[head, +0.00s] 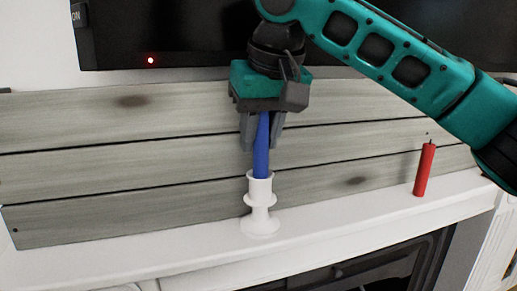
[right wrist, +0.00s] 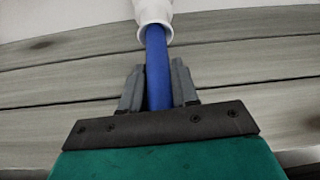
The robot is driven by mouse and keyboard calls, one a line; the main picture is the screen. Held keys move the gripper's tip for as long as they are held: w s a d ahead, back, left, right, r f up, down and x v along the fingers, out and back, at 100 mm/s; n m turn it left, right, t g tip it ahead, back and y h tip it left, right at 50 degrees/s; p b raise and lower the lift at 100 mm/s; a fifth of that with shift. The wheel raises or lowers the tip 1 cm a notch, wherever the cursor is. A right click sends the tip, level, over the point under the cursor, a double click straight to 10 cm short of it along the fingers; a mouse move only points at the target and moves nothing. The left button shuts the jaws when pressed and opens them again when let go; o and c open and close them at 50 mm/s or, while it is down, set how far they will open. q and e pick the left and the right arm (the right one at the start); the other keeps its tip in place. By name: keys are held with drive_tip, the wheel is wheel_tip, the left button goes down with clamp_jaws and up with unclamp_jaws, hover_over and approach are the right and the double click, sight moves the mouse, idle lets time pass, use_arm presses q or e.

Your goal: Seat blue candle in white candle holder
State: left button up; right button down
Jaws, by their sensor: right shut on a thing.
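The blue candle (head: 261,150) is a slim upright stick, tilted very slightly in the head view. Its lower end meets the mouth of the white candle holder (head: 260,200), which stands on the white mantel. In the right wrist view the candle (right wrist: 156,62) runs to the holder's opening (right wrist: 154,22), and its end is hidden at the rim. How deep it sits inside I cannot tell. My right gripper (head: 262,138) points down from above and is shut on the candle's upper part. My left gripper is not in view.
A red candle (head: 424,169) stands on the mantel (head: 340,218) at the right, leaning slightly. Grey wood planks (head: 70,180) rise close behind the holder. A black television (head: 170,40) hangs above them. The mantel left of the holder is clear.

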sight(258, 152)
wheel_tip(258, 152, down, 2)
drive_tip(key=shift+s+d+f, duration=0.1)
drive_tip(key=shift+f, duration=0.35)
drive_tip(key=c, duration=0.9)
unclamp_jaws()
drive_tip(key=shift+a+f, duration=0.1)
drive_tip(key=shift+a, duration=0.1)
drive_tip(key=shift+o, duration=0.2)
drive_tip(key=v, duration=1.2)
drive_tip(key=shift+w+r+p, duration=0.25)
drive_tip(key=shift+w+p, duration=0.05)
drive_tip(key=shift+p, duration=0.05)
